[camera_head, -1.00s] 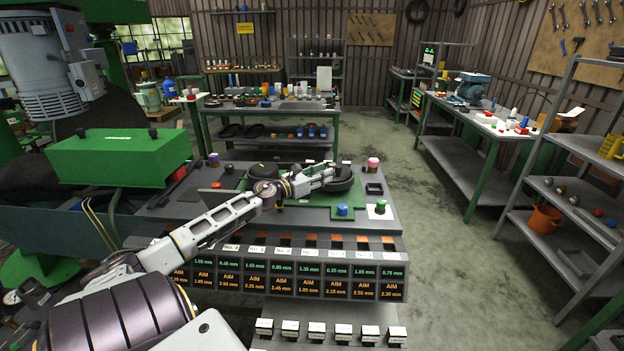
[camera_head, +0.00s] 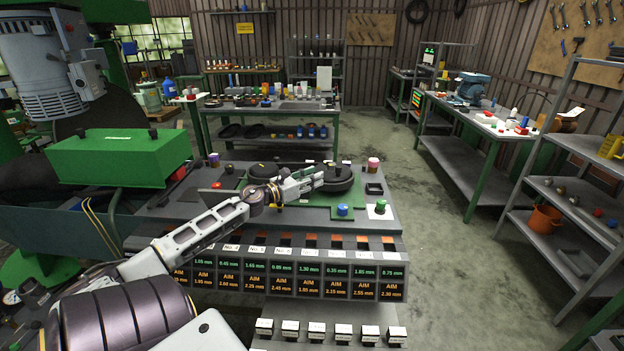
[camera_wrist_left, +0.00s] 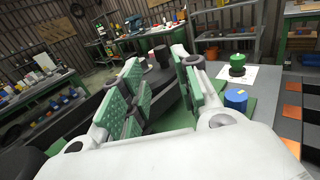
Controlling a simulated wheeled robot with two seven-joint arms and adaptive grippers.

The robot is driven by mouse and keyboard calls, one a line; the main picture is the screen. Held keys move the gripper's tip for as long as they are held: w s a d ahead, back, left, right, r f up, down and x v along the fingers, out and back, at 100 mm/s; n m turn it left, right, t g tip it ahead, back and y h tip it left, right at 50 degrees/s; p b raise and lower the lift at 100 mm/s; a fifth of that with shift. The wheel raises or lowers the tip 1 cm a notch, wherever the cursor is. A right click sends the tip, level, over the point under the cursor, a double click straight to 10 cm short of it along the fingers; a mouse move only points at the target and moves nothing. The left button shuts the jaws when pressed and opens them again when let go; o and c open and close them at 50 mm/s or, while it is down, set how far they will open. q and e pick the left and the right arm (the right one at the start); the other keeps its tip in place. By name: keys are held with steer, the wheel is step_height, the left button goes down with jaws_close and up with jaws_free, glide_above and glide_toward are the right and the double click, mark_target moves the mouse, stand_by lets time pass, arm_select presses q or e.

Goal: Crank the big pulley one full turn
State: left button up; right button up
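The big pulley (camera_head: 340,184) is a dark wheel lying flat on the green plate of the bench, near the right end. My left gripper (camera_head: 320,178) reaches over its left side in the head view. In the left wrist view, my left gripper (camera_wrist_left: 157,62) has its two green-padded fingers apart. A dark upright knob (camera_wrist_left: 161,54) shows in the gap between and beyond the fingertips. The dark pulley surface (camera_wrist_left: 168,92) lies below it. I cannot tell whether a finger touches the knob. My right gripper is not in view.
A blue knob (camera_head: 343,209) and a green knob (camera_head: 380,206) stand in front of the pulley. A pink-topped jar (camera_head: 373,163) stands behind it. A row of displays (camera_head: 300,275) runs along the bench front. A green housing (camera_head: 118,157) stands at the left.

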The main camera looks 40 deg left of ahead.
arm_select(q)
steer(key=shift+r, duration=0.2)
steer(key=c, duration=0.5)
steer(key=shift+w+r, duration=0.15)
steer(key=shift+r, duration=0.2)
jaws_close()
steer(key=w+d+r+n+t+y+p, duration=0.1)
steer(key=w+d+r+n+t+y, duration=0.15)
steer(key=w+d+n, duration=0.4)
steer(key=w+d+r+n+t+y+p, duration=0.25)
steer(key=d+n, duration=0.45)
steer(key=d, duration=0.5)
steer(key=s+a+f+n+g+y, duration=0.1)
steer(key=a+f+n+g+y, duration=0.3)
steer(key=f+n+g+y, duration=0.3)
steer(key=n, duration=0.5)
steer(key=shift+s+a+f+n+g+b, duration=0.2)
steer(key=shift+s+a+n+g+b, duration=0.1)
steer(key=shift+n+g, duration=0.1)
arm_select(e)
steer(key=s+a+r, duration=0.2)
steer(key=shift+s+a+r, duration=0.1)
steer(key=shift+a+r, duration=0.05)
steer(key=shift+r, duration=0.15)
